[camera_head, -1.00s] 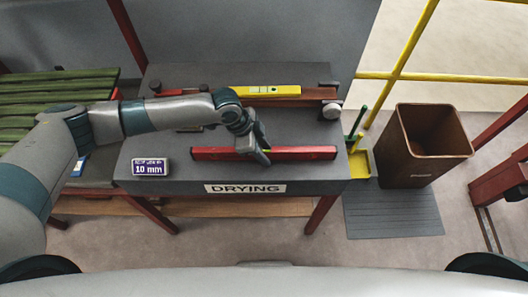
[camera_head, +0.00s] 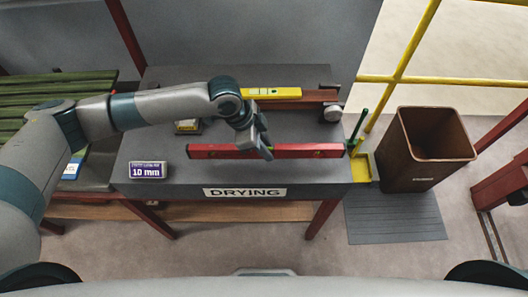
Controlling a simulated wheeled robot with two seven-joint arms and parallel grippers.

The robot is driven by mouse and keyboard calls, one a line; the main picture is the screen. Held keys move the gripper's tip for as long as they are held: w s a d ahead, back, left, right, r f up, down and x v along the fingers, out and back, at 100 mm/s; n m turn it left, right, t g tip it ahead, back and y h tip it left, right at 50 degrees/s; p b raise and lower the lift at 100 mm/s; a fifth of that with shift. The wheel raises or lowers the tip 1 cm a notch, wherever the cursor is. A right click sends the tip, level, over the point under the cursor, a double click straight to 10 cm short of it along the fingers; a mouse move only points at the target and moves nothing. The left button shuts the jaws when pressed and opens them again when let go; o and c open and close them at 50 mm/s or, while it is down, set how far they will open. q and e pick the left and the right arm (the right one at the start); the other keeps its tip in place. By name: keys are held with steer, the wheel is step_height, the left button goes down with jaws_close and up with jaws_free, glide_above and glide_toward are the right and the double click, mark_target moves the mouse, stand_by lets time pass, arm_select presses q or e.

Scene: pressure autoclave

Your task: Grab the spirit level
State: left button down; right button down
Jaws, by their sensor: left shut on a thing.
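The red spirit level (camera_head: 300,151), a long straight bar with small marks near its ends, lies left to right over the front half of the grey bench top (camera_head: 190,175). My left gripper (camera_head: 256,148) is shut on it near the middle, with the fingers pointing down and hiding that part. The level looks roughly horizontal and seems a little above the bench top. My right gripper is not in view.
A yellow bar (camera_head: 272,93) with small windows lies behind, along a reddish-brown beam (camera_head: 300,103). A purple "10 mm" block (camera_head: 147,170) sits front left on the bench. A brown bin (camera_head: 430,150) stands to the right, beside yellow rails (camera_head: 400,65).

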arm_select(q)
steer(key=s+d+r+b, duration=0.2)
steer(key=s+d+r, duration=0.2)
steer(key=s, duration=0.5)
step_height(320, 180, up, 2)
steer(key=shift+d+r, duration=0.15)
steer(key=shift+d, duration=0.25)
